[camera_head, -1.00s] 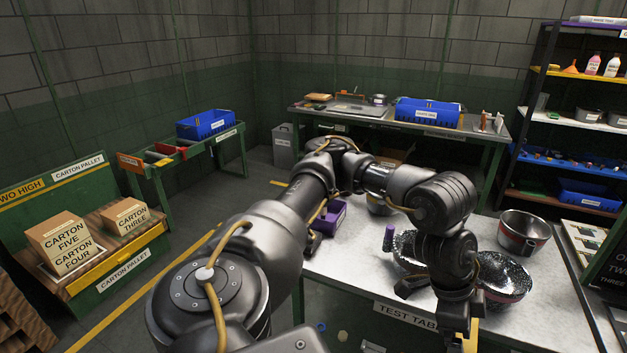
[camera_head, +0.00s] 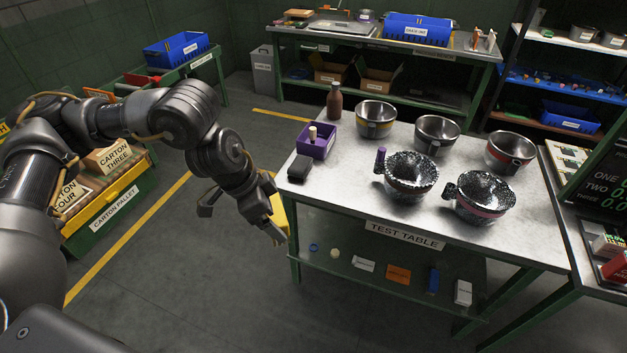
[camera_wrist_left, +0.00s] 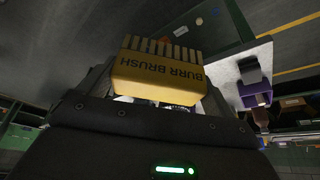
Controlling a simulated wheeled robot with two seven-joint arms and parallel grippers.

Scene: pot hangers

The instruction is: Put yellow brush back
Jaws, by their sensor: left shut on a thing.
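The yellow brush, labelled BURR BRUSH, shows in the left wrist view (camera_wrist_left: 158,82), upside down, with its pale bristles on the upper side. My left gripper (camera_head: 243,218) is shut on it, off the left edge of the test table (camera_head: 340,195). In the head view a yellow part of the brush (camera_head: 279,213) shows beside the gripper; the rest is hidden. A purple holder (camera_head: 316,147) with a pale upright handle in it stands on the table's left end. A dark block (camera_head: 299,168) lies in front of it. My right gripper is not in view.
A brown bottle (camera_head: 334,102) stands at the back left. Carton pallets (camera_head: 117,200) are at the left. The floor between is clear.

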